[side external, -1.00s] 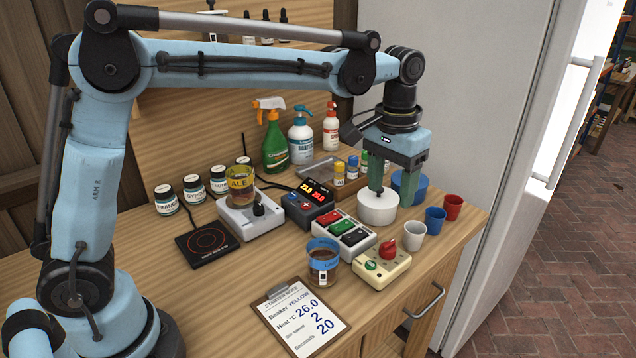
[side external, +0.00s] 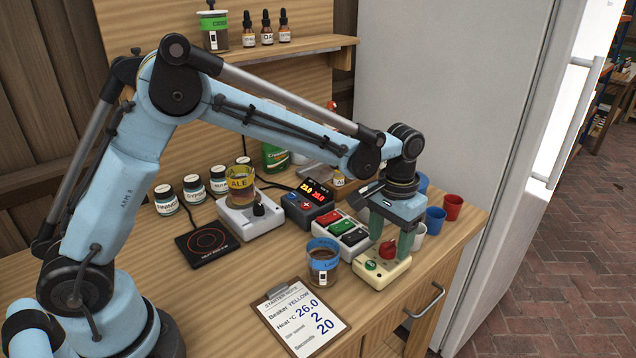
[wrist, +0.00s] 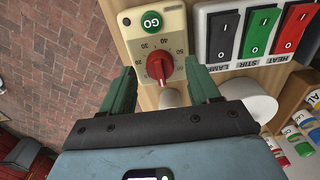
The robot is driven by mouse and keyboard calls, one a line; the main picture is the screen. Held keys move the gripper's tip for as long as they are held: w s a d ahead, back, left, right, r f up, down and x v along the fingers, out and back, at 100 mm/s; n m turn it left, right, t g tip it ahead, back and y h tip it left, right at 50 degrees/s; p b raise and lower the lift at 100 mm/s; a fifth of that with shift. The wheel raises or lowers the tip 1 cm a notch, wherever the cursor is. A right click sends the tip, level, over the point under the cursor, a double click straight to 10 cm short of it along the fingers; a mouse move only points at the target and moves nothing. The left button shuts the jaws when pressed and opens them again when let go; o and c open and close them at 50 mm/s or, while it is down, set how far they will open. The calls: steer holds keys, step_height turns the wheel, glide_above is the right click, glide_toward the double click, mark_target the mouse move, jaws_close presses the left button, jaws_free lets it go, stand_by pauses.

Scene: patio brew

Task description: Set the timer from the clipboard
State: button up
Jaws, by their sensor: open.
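The timer (side external: 396,271) is a cream box with a red knob (side external: 388,250) and a green GO button (side external: 370,265), near the front right of the bench. In the wrist view the red knob (wrist: 159,66) sits in a dial marked with numbers such as 30, 40 and 50. My gripper (side external: 391,242) is open above the timer, its green fingers on either side of the knob; I cannot tell whether they touch it. The clipboard (side external: 301,322) lies at the front edge. It reads Beaker YELLOW, Heat °C 26.0, Stir speed 2, Seconds 20.
A switch box (side external: 341,234) with black, green and red rockers stands close behind the timer. A blue-banded beaker (side external: 322,262) stands left of the timer. A blue cup (side external: 435,219) and a red cup (side external: 453,206) stand to its right. A heater display (side external: 308,203) stands further back.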

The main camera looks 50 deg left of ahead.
steer(key=shift+f, duration=0.5)
steer(key=c, duration=1)
steer(key=shift+c, duration=0.2)
